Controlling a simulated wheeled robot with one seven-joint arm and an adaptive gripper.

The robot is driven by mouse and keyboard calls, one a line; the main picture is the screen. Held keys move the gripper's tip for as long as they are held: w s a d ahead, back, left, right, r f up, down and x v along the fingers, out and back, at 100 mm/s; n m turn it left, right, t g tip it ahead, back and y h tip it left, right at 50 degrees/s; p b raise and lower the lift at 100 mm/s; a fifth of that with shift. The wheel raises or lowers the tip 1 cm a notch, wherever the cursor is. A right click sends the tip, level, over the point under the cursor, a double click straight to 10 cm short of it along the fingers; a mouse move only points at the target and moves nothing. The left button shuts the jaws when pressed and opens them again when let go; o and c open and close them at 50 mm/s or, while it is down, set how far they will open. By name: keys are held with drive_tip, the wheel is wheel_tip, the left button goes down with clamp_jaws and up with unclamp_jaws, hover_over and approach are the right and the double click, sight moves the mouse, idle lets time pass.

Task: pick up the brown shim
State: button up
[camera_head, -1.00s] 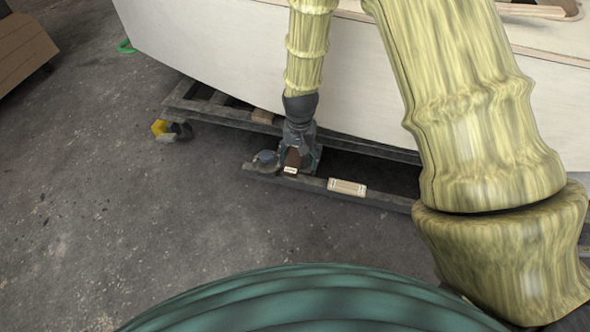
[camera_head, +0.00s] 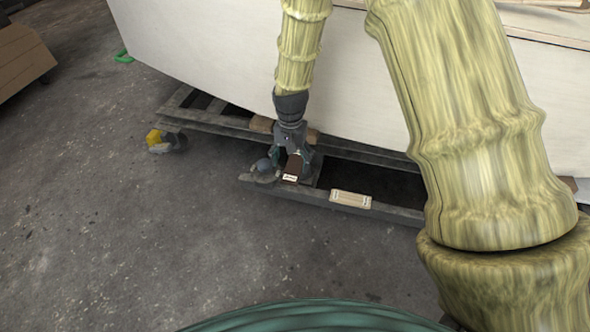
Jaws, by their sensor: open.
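The brown shim (camera_head: 293,167) is a small dark brown block with a pale label on its near end. It sits at the near corner of the dark low frame under the white hull. My gripper (camera_head: 292,160) points down right over it, with its fingers at the shim's sides. The gripper is open; whether the fingers touch the shim is too small to tell. The gripper hides the shim's far part.
A pale wooden block (camera_head: 350,199) lies on the frame (camera_head: 400,214) to the right. A grey rounded item (camera_head: 263,166) is close to the left of my gripper. The white hull (camera_head: 200,50) rises behind. A yellow-and-grey caster (camera_head: 160,140) stands at left. The floor in front is clear.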

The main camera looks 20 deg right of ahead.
sight(291, 175)
drive_tip(key=shift+a+f+b, duration=0.1)
drive_tip(key=shift+f+b, duration=1.85)
drive_tip(key=shift+f, duration=0.85)
drive_tip(key=c, duration=1.2)
drive_tip(key=shift+r, duration=0.15)
drive_tip(key=shift+r+p, duration=0.6)
drive_tip(key=shift+p, duration=0.05)
wheel_tip(291, 175, up, 3)
drive_tip(key=shift+s+f+p, duration=0.1)
drive_tip(key=shift+p, duration=1)
drive_tip(key=s+a+p, duration=0.1)
drive_tip(key=s, duration=0.4)
drive_tip(key=s+a+p, duration=0.1)
drive_tip(key=s+p, duration=0.1)
drive_tip(key=s, duration=0.3)
drive_tip(key=s+a+p, duration=0.2)
drive_tip(key=s, duration=0.3)
drive_tip(key=shift+s+a+r, duration=0.1)
drive_tip(key=shift+s+r, duration=0.05)
drive_tip(key=shift+r, duration=0.25)
drive_tip(key=shift+p, duration=0.3)
